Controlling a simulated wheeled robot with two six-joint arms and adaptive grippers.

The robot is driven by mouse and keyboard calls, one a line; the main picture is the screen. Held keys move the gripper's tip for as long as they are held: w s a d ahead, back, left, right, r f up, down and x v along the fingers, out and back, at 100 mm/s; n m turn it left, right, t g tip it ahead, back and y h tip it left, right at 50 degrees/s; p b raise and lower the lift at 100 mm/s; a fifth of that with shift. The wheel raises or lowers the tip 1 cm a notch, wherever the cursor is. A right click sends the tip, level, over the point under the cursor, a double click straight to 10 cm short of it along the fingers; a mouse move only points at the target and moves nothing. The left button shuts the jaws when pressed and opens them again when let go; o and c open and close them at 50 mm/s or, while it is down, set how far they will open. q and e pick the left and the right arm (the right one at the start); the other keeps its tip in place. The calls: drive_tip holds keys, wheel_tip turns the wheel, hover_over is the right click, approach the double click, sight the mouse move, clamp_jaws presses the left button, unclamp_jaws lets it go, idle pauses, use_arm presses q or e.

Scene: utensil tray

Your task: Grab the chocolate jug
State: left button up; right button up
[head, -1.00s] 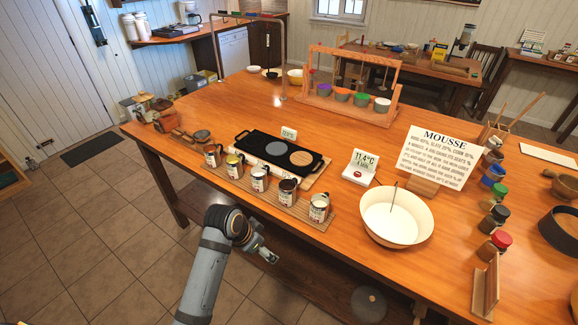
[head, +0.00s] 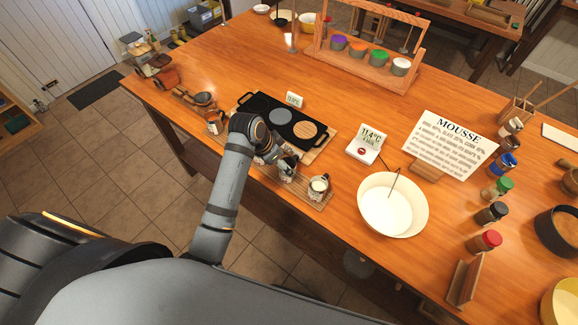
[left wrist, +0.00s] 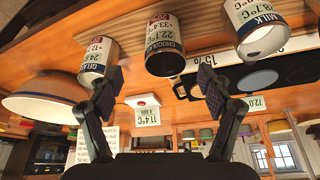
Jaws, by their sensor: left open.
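The chocolate jug (left wrist: 165,45), dark with a white label, stands on a slatted mat at the table's front edge. In the left wrist view, which is upside down, it lies ahead between my open left fingers (left wrist: 160,85), apart from them. In the head view my left gripper (head: 283,158) is over the row of jugs, and the chocolate jug (head: 287,174) is partly hidden beneath it. The gelatin jug (left wrist: 98,62) is on one side of it and the milk jug (left wrist: 262,30) on the other. My right gripper is not in view.
A black hot plate (head: 268,117) lies behind the jugs. A scale (head: 366,145) and a large cream bowl (head: 393,207) stand to the right. My arm hides several other jugs.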

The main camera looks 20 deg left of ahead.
use_arm(q)
drive_tip(key=w+f, duration=0.2)
drive_tip(key=shift+w+d+f, duration=0.1)
drive_tip(key=shift+d+f, duration=0.2)
drive_tip(key=shift+f, duration=0.1)
drive_tip(key=shift+w+f+p, duration=0.15)
drive_tip(key=shift+f+p, duration=0.05)
drive_tip(key=shift+p, duration=0.1)
drive_tip(key=f, duration=0.1)
drive_tip(key=f+p, duration=0.2)
drive_tip(key=shift+d+f, duration=0.15)
drive_tip(key=shift+d, duration=0.1)
drive_tip(key=shift+f, duration=0.35)
drive_tip(key=shift+w+d+f, duration=0.1)
drive_tip(key=shift+w+f, duration=0.15)
drive_tip(key=shift+w, duration=0.05)
drive_tip(key=shift+c, duration=1.5)
drive_tip(key=shift+s, duration=0.1)
drive_tip(key=c, duration=1.1)
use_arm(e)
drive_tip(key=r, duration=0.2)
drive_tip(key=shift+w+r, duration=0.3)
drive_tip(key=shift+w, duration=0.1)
use_arm(q)
drive_tip(key=shift+r, duration=0.15)
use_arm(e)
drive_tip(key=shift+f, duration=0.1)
